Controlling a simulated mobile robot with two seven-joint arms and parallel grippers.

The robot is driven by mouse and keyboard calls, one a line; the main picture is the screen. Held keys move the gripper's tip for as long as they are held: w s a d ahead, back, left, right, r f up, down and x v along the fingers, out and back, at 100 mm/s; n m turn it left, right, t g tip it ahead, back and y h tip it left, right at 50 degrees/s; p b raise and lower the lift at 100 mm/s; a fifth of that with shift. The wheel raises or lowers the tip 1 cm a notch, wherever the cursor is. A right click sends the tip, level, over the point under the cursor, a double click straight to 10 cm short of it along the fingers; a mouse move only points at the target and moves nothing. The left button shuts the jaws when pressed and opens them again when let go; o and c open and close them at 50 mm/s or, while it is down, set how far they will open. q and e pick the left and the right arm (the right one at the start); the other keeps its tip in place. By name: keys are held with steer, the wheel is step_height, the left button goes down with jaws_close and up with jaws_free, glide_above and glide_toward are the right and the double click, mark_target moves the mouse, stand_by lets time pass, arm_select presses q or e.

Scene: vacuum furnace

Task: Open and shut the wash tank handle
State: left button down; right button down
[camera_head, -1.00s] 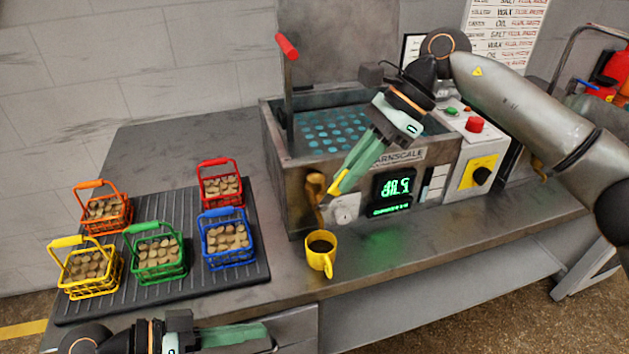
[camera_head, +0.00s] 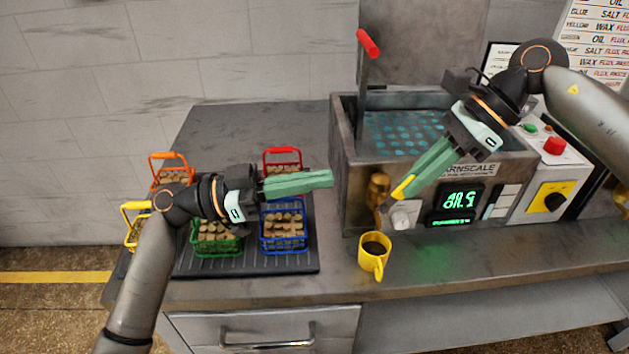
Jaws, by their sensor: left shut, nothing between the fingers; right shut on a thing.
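The wash tank (camera_head: 345,140) is a grey metal box with bluish water inside. A brass valve (camera_head: 377,187) sticks out of its front at the lower left. A small yellow handle (camera_head: 403,187) sits beside the valve. My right gripper (camera_head: 407,186) comes down from the upper right and is shut on this yellow handle, its fingers hiding part of it. My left gripper (camera_head: 328,178) is shut and empty, pointing right, in front of the baskets and left of the tank. A lever with a red grip (camera_head: 368,43) stands upright at the tank's left side.
A yellow mug (camera_head: 372,262) with dark contents stands on the bench below the valve. Red (camera_head: 283,152), blue (camera_head: 285,243), green (camera_head: 218,249), orange (camera_head: 168,156) and yellow (camera_head: 135,207) baskets stand at left. A control box (camera_head: 540,175) stands right of the tank.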

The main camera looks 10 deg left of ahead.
arm_select(q)
glide_toward(408, 179)
step_height(408, 179, up, 3)
steer(key=d, duration=0.2)
arm_select(e)
steer(key=shift+r, duration=0.1)
arm_select(q)
steer(key=d, duration=0.1)
steer(key=w+d+f, duration=0.1)
steer(key=shift+w+d+f, duration=0.25)
steer(key=shift+w+d, duration=0.05)
steer(key=shift+w+d+f, duration=0.15)
steer(key=shift+d+f, duration=0.15)
steer(key=shift+d, duration=0.1)
